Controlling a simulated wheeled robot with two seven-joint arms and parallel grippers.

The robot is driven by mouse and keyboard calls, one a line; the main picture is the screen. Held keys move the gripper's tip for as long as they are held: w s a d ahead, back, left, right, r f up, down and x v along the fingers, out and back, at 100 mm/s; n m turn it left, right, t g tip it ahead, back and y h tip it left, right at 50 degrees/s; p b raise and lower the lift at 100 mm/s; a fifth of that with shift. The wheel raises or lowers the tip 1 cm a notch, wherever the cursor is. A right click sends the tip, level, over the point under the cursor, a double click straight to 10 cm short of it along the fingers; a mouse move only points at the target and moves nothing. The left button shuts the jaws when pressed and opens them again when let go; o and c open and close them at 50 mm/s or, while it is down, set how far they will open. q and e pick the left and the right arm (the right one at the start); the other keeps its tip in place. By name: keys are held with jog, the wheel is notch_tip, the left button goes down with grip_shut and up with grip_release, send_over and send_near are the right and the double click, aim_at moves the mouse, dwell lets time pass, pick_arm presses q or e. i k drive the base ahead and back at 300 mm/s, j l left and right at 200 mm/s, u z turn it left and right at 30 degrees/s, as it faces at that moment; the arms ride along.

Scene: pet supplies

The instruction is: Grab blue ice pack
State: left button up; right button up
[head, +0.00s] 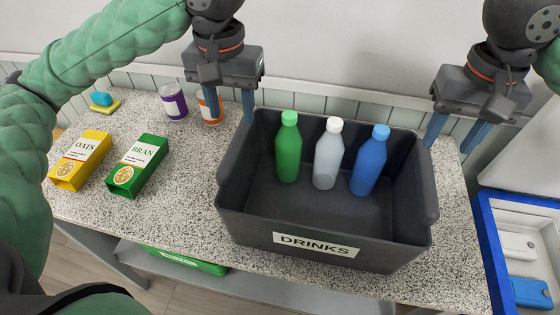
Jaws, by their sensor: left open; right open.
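A blue ice pack (533,292) lies inside a blue-rimmed white cooler (487,240) at the lower right, its right part cut off by the picture edge. A white pack (516,245) lies in the cooler above it. My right gripper (451,144) is open and empty, pointing down over the table's right end, beside the bin's back right corner and well above and left of the blue ice pack. My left gripper (231,117) is open with nothing held, at the bin's back left corner, partly in front of an orange-labelled can (209,109).
A dark bin (317,244) labelled DRINKS holds a green bottle (288,150), a grey bottle (327,158) and a blue bottle (370,164). A purple can (173,104), an oats box (80,160), a bran box (137,166) and a sponge (105,106) are left. A wall runs behind.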

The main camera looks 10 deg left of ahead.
aim_at(530, 293)
jog(key=k, duration=1)
